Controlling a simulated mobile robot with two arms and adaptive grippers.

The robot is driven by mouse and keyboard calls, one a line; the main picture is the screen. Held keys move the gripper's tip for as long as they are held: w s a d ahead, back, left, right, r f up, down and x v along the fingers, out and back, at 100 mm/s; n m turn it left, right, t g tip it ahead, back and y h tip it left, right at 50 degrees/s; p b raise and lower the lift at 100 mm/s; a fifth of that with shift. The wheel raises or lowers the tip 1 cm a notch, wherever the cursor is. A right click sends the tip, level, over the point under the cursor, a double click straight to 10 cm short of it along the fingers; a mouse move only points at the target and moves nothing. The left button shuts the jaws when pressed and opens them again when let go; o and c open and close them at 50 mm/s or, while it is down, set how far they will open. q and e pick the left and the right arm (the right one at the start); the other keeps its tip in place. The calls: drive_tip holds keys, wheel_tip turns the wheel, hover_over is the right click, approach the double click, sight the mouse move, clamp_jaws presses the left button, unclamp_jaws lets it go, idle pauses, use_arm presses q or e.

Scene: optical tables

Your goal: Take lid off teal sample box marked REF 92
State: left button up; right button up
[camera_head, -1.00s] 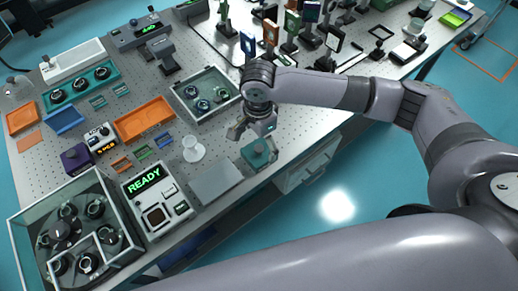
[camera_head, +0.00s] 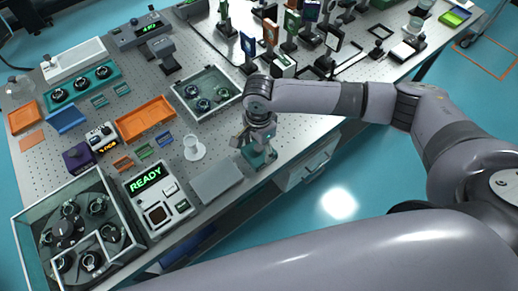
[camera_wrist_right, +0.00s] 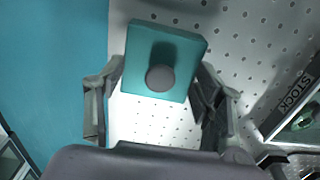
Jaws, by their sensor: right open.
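The teal sample box (camera_head: 262,158) stands near the front edge of the optical table, mostly hidden under my right gripper (camera_head: 256,146) in the head view. In the right wrist view the teal lid (camera_wrist_right: 140,68) shows from above with a round grey knob (camera_wrist_right: 160,78) on it. My right gripper (camera_wrist_right: 158,105) is open, with one finger on each side of the box and a gap to the knob. No REF 92 marking is readable. My left gripper is not in view.
A glass-walled tray (camera_head: 206,95) with small round parts lies behind the box; its STOCK label (camera_wrist_right: 296,92) shows in the wrist view. A grey flat plate (camera_head: 217,182), a white stand (camera_head: 194,150) and a READY instrument (camera_head: 158,200) stand to the left. Optics posts stand at the back.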

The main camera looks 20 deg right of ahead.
drive_tip(key=shift+s+f, duration=0.1)
drive_tip(key=shift+s, duration=0.05)
clamp_jaws()
idle(0.4)
